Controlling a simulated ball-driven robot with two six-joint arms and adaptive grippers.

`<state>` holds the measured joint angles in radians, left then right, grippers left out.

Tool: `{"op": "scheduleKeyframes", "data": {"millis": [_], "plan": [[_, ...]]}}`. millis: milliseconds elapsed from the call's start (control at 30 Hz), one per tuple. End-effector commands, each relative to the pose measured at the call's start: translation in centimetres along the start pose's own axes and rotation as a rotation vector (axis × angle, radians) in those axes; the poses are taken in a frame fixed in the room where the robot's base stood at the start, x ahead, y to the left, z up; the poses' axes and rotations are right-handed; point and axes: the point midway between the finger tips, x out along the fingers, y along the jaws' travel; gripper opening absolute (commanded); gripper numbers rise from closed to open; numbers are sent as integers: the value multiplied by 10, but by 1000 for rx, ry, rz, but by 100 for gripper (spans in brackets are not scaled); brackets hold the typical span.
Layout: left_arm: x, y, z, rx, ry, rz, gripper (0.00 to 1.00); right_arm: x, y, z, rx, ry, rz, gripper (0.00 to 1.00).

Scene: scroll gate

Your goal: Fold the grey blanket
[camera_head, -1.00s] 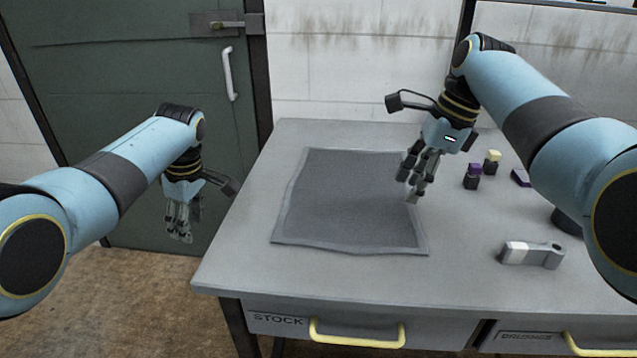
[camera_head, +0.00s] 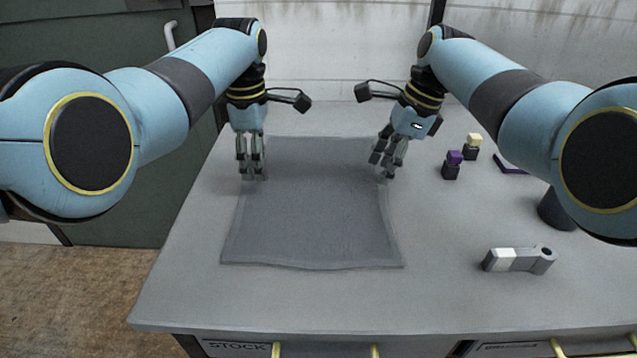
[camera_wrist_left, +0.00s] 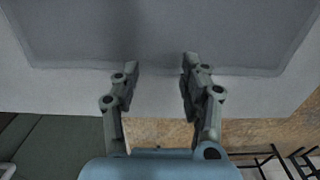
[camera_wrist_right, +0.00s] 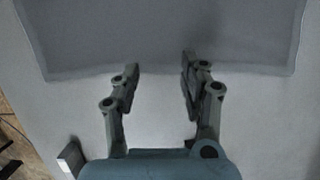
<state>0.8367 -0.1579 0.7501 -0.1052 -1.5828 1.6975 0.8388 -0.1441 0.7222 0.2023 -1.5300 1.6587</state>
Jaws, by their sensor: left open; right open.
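The grey blanket (camera_head: 312,220) lies flat and spread out on the grey table. It also shows in the left wrist view (camera_wrist_left: 150,30) and in the right wrist view (camera_wrist_right: 160,30). My left gripper (camera_head: 251,178) is open and empty over the blanket's left edge, towards its far end. My right gripper (camera_head: 382,172) is open and empty over the right edge, also towards the far end. In both wrist views the fingertips are close to a blanket edge, with no cloth between them. I cannot tell the exact height of either gripper above the table.
To the right of the blanket on the table (camera_head: 440,290) stand a purple-topped block (camera_head: 453,160), a yellow-topped block (camera_head: 473,142), a purple item (camera_head: 510,165) and a dark round object (camera_head: 556,210). A grey and white tool (camera_head: 518,259) lies nearer the front. Table in front of the blanket is clear.

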Motion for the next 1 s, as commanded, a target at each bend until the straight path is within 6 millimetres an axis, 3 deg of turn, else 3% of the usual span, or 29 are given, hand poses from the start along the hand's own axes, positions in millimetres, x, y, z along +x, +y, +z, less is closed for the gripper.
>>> {"op": "scheduleKeyframes", "data": {"millis": [100,300,867,1000], "plan": [[16,1,-2,-1,2,-3,44,15,-2,-4,1,0,2,44],[30,1,-1,-1,2,-2,44,27,-1,-9,0,1,0,44],[34,0,-1,0,2,-2,44,32,0,-10,1,1,1,44],[35,0,-1,0,1,-3,37,32,0,-10,1,1,3,38]]}}
